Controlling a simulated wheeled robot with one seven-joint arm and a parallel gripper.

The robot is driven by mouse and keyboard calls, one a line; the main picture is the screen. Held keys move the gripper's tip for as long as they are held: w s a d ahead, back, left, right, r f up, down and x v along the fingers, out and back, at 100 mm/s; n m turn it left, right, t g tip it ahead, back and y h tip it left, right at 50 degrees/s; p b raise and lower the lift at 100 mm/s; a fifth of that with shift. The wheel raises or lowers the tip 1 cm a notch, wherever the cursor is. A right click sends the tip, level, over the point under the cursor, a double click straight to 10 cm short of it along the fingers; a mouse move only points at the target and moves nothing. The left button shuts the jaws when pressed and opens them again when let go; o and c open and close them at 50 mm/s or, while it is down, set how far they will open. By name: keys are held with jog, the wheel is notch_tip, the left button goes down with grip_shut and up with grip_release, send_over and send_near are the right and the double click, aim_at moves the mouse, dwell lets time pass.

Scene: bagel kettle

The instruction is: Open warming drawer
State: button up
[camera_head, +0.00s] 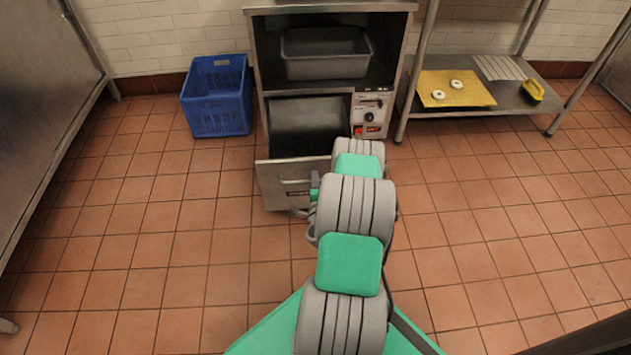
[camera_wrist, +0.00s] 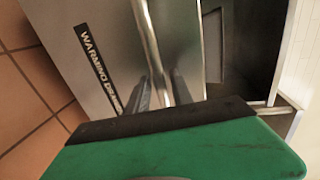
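The warming drawer (camera_head: 295,183) stands pulled out from the lower part of the steel warming unit, and its open interior (camera_head: 305,122) shows in the head view. In the wrist view, its steel front (camera_wrist: 80,50) carries a black "WARMING DRAWER" label (camera_wrist: 97,65). A bar handle (camera_wrist: 152,45) runs along the front. My gripper (camera_wrist: 163,88) has one finger on each side of the handle, close against it, and appears shut on it. In the head view, my arm hides most of the gripper and the drawer's right side.
A grey pan (camera_head: 326,62) sits in the unit's upper bay, above the control panel (camera_head: 372,112). A blue crate (camera_head: 217,97) stands left on the tiled floor. A steel shelf (camera_head: 515,108) at right holds a yellow board with two bagels. Floor around the drawer is clear.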

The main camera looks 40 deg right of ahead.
jog(key=shift+o, duration=0.7)
jog(key=p+v, duration=0.1)
jog(key=v, duration=0.6)
jog(key=shift+s, duration=0.4)
jog(key=shift+a, duration=0.15)
